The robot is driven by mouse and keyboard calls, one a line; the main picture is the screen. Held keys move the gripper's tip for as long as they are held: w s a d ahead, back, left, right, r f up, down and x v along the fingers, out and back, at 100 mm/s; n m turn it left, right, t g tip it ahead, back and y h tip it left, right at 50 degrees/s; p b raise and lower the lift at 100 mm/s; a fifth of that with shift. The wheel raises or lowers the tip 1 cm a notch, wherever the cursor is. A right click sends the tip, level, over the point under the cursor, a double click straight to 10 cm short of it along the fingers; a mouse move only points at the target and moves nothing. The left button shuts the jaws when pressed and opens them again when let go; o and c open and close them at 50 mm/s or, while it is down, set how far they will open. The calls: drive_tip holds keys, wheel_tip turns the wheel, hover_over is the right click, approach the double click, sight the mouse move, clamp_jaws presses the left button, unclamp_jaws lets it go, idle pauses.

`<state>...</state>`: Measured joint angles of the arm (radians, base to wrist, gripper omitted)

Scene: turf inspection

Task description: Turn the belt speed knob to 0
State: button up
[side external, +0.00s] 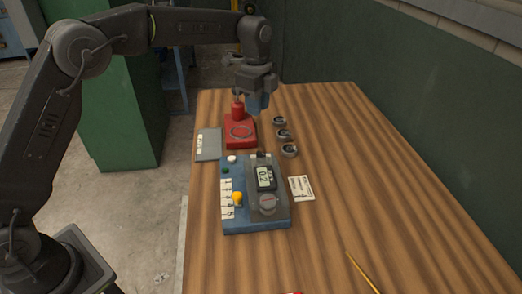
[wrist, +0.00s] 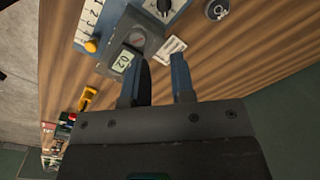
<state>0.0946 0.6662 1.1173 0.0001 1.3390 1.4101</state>
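A blue control box (side external: 255,222) stands on the wooden table with a grey panel. The panel has a small display (side external: 265,177) that seems to read 0.2; the display also shows in the wrist view (wrist: 122,62). A round grey knob (side external: 267,203) with a reddish line sits near it; a round knob also shows beside the display in the wrist view (wrist: 136,38). No label names it clearly. My gripper (side external: 258,106) hangs behind the box, over the far part of the table. In the wrist view its blue fingers (wrist: 162,62) are apart, with nothing between them.
The box carries a yellow knob (side external: 237,198) and a numbered strip (side external: 226,199). A red device (side external: 240,131) and a grey plate (side external: 208,144) stand behind it. Several round grey pieces (side external: 289,150), a white card (side external: 301,188) and a pencil (side external: 362,272) lie right. The right tabletop is mostly clear.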

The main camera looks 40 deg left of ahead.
sight(261, 153)
drive_tip(key=shift+m, duration=0.4)
drive_tip(key=f, duration=1)
drive_tip(key=w+f, duration=0.1)
drive_tip(key=f, duration=0.4)
drive_tip(key=shift+d+f, duration=0.15)
drive_tip(key=shift+c, duration=0.2)
clamp_jaws()
